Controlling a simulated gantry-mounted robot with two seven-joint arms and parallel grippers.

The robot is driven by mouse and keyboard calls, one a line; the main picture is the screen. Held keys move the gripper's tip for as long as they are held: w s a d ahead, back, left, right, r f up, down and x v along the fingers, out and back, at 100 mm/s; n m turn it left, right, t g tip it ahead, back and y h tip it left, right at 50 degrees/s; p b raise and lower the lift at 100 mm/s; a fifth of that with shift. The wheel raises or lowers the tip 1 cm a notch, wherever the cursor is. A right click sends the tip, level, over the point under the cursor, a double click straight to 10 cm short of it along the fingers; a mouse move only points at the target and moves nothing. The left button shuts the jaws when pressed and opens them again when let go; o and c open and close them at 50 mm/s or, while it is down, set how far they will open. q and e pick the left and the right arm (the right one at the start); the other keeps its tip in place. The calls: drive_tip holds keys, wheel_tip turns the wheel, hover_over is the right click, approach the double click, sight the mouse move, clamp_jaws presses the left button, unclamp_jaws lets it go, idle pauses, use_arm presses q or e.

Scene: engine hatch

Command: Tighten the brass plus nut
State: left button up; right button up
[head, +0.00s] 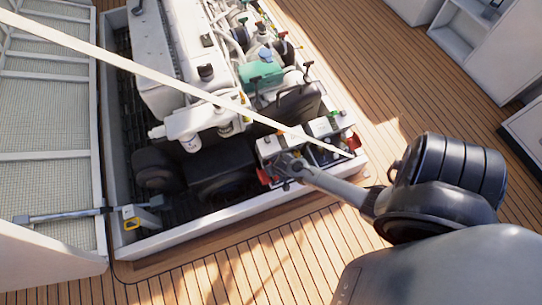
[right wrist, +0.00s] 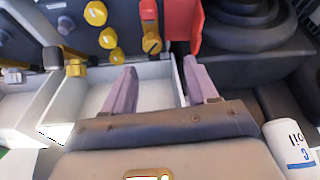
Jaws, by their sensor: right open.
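In the right wrist view, a brass-coloured nut (right wrist: 152,44) sits at the end of a red strip, beside an upright red cover (right wrist: 183,25). My right gripper (right wrist: 160,68) is open, its two fingers apart just short of the nut, with nothing between them. The nut lies ahead of the gap, slightly nearer the left finger. In the head view my right gripper (head: 286,164) is at the near-left part of the battery box (head: 325,158), next to a red piece (head: 264,177). The nut is too small to make out there. My left gripper is not in view.
Several yellow caps (right wrist: 96,13) stand left of the nut. A white container (right wrist: 286,142) with blue lettering is at the lower right. The engine (head: 190,85) fills the hatch, whose white rim (head: 210,230) runs along the front. A pale bar (head: 140,65) crosses above the hatch.

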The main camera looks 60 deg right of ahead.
drive_tip(key=f+b, duration=0.1)
drive_tip(key=d+f+b, duration=0.1)
drive_tip(key=f, duration=0.1)
drive_tip(key=d+f+b, duration=0.1)
drive_tip(key=shift+w+f, duration=0.15)
drive_tip(key=shift+f, duration=0.2)
drive_tip(key=b+x, duration=0.1)
drive_tip(key=x, duration=0.1)
drive_tip(key=shift+w+f+b, duration=0.3)
drive_tip(key=shift+w+b, duration=0.05)
drive_tip(key=shift+b, duration=0.05)
drive_tip(key=shift+w+f, duration=0.1)
drive_tip(key=shift+f, duration=0.05)
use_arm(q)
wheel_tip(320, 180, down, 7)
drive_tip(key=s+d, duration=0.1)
use_arm(e)
drive_tip(key=shift+d+f, duration=0.1)
drive_tip(key=shift+f, duration=0.05)
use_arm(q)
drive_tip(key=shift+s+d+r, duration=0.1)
